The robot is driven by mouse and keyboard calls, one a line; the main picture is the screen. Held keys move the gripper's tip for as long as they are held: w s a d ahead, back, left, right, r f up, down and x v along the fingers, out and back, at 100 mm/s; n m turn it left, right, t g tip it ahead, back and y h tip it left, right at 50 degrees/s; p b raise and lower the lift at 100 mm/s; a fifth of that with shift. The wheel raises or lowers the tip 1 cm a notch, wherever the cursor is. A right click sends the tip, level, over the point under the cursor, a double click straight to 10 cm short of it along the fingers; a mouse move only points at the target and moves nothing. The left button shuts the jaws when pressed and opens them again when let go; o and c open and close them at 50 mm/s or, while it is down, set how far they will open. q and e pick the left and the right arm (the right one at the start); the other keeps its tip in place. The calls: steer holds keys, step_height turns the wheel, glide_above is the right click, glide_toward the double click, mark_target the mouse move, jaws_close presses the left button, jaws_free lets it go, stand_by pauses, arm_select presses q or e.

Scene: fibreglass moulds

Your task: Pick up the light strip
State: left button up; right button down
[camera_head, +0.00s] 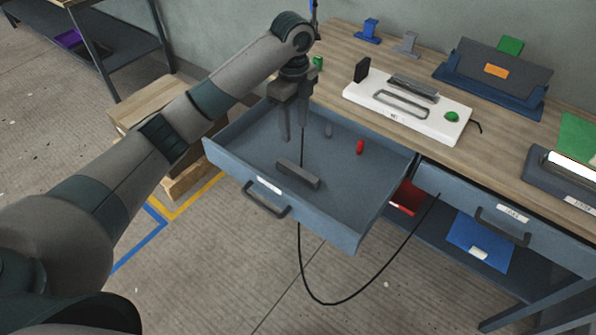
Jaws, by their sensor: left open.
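My left gripper (294,138) points down over the open drawer (340,205), its two fingers apart with nothing seen between them. A dark grey bar (298,175) lies in the drawer near its front wall, below the fingertips and apart from them in the picture. A bright white strip (575,164) sits on a dark blue holder (548,178) at the right edge of the table. Another grey strip (413,87) lies at the back of a white fixture (420,118). I cannot tell for sure which is the light strip. My right gripper is out of view.
The drawer also holds a small red piece (360,147) and a small grey piece (328,130). A black cable (345,300) loops below the drawer. A blue stand with a grey panel (505,68) is at the back. A wooden crate (150,100) stands left.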

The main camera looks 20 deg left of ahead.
arm_select(q)
steer(key=p, duration=0.3)
glide_above(295, 170)
step_height(295, 170, down, 12)
steer(key=shift+f, duration=0.2)
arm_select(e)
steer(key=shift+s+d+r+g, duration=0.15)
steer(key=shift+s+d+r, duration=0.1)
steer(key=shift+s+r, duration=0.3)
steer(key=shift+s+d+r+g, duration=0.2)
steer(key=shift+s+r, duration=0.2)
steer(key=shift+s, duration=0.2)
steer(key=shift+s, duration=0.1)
